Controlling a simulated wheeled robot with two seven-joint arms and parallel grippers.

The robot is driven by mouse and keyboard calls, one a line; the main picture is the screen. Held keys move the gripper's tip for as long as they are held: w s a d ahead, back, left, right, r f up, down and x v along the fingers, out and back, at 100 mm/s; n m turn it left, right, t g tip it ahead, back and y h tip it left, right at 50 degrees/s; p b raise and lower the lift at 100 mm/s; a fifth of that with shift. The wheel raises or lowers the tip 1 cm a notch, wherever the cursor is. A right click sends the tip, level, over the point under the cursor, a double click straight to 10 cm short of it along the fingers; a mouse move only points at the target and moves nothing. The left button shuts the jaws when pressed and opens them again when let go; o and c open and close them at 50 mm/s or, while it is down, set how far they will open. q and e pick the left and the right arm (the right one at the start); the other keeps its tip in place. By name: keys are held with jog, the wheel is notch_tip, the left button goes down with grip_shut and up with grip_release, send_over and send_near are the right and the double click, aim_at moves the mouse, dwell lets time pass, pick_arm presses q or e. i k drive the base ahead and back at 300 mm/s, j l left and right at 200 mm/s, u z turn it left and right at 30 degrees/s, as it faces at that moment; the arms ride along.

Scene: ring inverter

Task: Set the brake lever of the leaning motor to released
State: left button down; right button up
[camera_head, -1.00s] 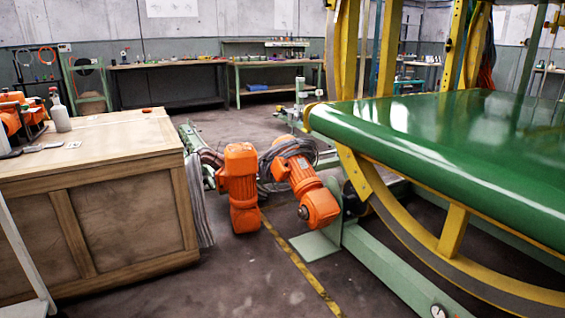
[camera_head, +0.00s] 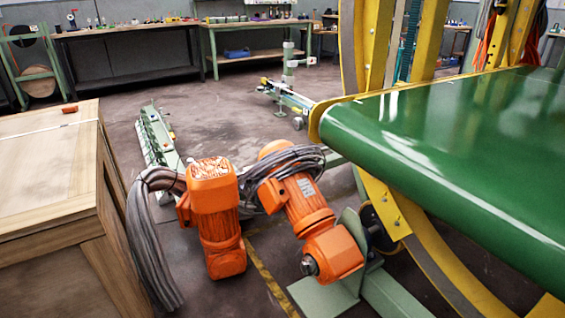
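Two orange motors show in the head view, near the middle. One motor (camera_head: 214,218) stands upright. The other motor (camera_head: 305,212) leans, its top tilted up to the left and its lower end toward the lower right, with grey cables looped around its upper part. A shaft end shows at the leaning motor's lower left. I cannot make out a brake lever on it; it is hidden or too small to tell. Neither of my grippers is in view.
A wooden crate (camera_head: 45,160) stands at the left, with grey cables (camera_head: 150,240) hanging beside it. A green belt on a yellow frame (camera_head: 450,140) fills the right. Workbenches (camera_head: 130,50) line the back wall. Open floor (camera_head: 215,110) lies behind the motors.

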aim_at(249, 181)
jog(key=i+j+z, duration=0.3)
jog(key=i+z, duration=0.2)
jog(key=i, duration=0.15)
jog(key=i+j+z, duration=0.5)
jog(key=i, duration=0.1)
